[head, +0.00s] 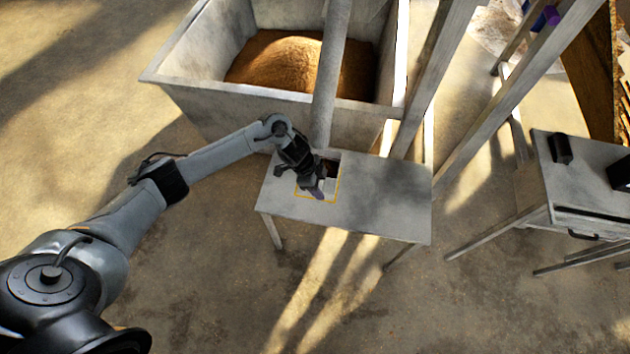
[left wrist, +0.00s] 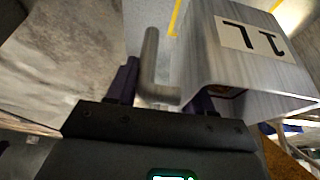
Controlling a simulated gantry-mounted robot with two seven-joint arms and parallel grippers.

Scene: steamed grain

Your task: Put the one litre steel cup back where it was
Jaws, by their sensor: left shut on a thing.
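The steel cup (left wrist: 205,60) is a square-sided metal measure with a white "1L" label (left wrist: 255,38), which reads upside down in the left wrist view. Its bent rod handle (left wrist: 150,68) sits between the purple fingers of my left gripper (left wrist: 165,95), which is shut on it. In the head view my left gripper (head: 318,192) is over the small grey table (head: 390,195), at a yellow square outline (head: 337,190). The cup is mostly hidden there behind the gripper, beside a dark patch. I cannot tell whether the cup touches the tabletop. My right gripper is not in view.
A large metal bin (head: 270,115) of brown grain (head: 285,62) stands behind the table. A round grey pipe (head: 330,75) comes down close to the gripper, and slanted metal beams (head: 430,75) stand to its right. The table's right half is clear. Another bench (head: 590,180) stands at right.

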